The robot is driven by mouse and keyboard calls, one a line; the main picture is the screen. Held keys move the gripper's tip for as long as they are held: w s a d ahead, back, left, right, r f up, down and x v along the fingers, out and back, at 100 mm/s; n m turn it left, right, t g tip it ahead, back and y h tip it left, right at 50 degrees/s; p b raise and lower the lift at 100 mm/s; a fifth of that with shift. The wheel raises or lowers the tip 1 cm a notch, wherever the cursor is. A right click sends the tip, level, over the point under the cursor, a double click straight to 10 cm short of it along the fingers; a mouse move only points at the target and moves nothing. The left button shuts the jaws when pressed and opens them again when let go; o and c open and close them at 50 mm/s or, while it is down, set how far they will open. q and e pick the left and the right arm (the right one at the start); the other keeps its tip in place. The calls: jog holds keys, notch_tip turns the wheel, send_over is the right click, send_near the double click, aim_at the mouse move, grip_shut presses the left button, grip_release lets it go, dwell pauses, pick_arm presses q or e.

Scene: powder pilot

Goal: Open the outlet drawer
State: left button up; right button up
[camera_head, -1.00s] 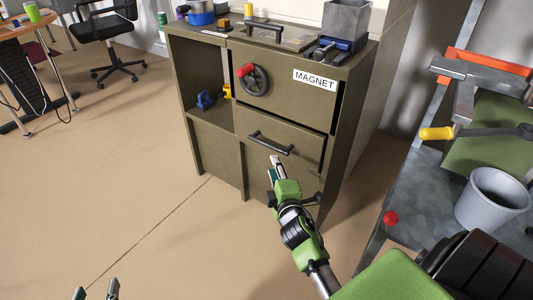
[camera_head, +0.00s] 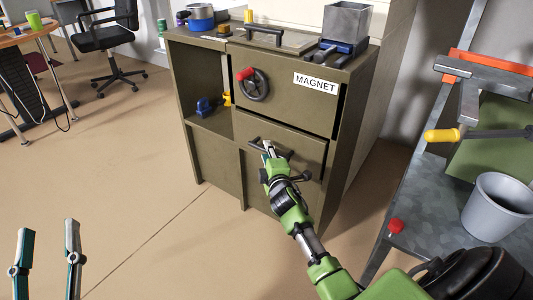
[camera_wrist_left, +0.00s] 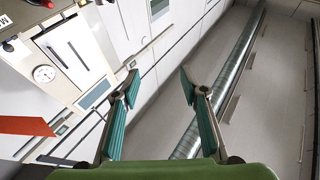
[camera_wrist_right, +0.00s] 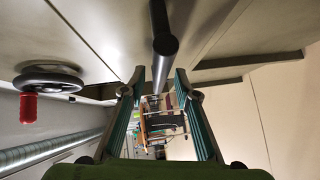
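The outlet drawer (camera_head: 308,158) is the olive front panel below the MAGNET panel and looks shut. Its dark bar handle (camera_head: 285,154) runs across the front. My right gripper (camera_head: 268,146) is at the left half of this handle and hides part of it. In the right wrist view the black handle bar (camera_wrist_right: 162,25) points in between the two fingertips of my right gripper (camera_wrist_right: 160,78). The fingers are apart, and I cannot tell whether they touch the bar. My left gripper (camera_head: 46,235) is open and empty at the lower left, far from the cabinet.
The MAGNET panel (camera_head: 300,105) has a handwheel with a red knob (camera_head: 246,73). An open shelf with a blue item (camera_head: 205,106) is left of it. A workbench (camera_head: 432,220) with a grey bucket (camera_head: 492,205) stands at the right.

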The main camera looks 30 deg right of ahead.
pick_arm(q)
jog(key=shift+s+r+t, duration=0.35)
jog(key=shift+r+t, duration=0.05)
jog(key=shift+r, duration=0.3)
jog(key=shift+s+r+t, duration=0.3)
jog(key=shift+r+t, duration=0.1)
jog(key=shift+r, duration=0.25)
pick_arm(e)
jog(key=shift+x, duration=0.8)
grip_shut()
jog(key=shift+a, duration=0.1)
